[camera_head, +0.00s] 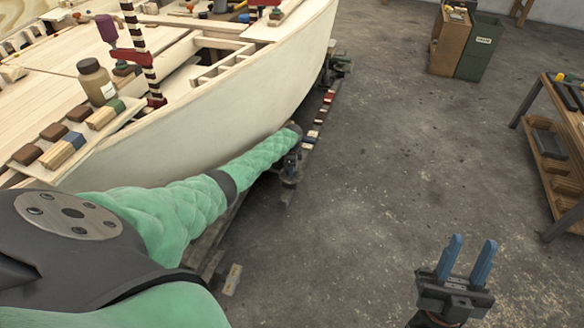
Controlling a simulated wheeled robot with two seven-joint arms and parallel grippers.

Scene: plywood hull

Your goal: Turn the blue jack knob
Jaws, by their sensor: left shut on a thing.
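My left arm reaches along the hull's lower side. My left gripper (291,164) is small and dark at the end of it, down at a jack under the hull's edge. It is shut on what appears to be the blue jack knob, which is mostly hidden by the fingers. The dark jack base (288,183) shows just below the gripper. My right gripper (468,262) is at the lower right, fingers pointing up, open and empty, well away from the jack.
The pale plywood hull (240,95) fills the upper left, with sanding blocks and a brown bottle (96,82) on it. Striped blocks (322,108) lie along its underside. A workbench (548,150) stands at the right, bins (477,48) at the back. The concrete floor between is clear.

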